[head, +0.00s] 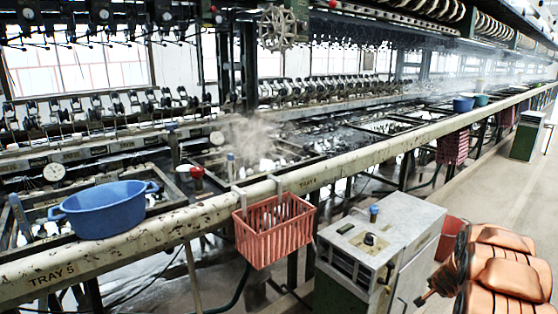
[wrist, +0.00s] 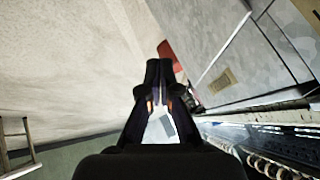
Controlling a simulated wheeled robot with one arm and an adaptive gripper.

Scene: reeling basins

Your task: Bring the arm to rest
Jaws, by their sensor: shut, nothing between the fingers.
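My gripper (wrist: 160,68) shows in the wrist view as dark fingers that meet at their tips. It is shut with nothing between the fingers. In the head view, orange-brown padded links of my arm fill the lower right corner, beside the grey machine cabinet. A dark, partly hidden part sticks out to the left of them; I cannot tell if it is my gripper. The wrist view looks across a pale floor and a wall, with the gripper apart from any object.
A blue basin (head: 103,209) sits on the long rail (head: 150,237). A red basket (head: 274,231) hangs from the rail. The grey cabinet (head: 380,244) stands close to my arm, with a red bucket (head: 449,236) behind it.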

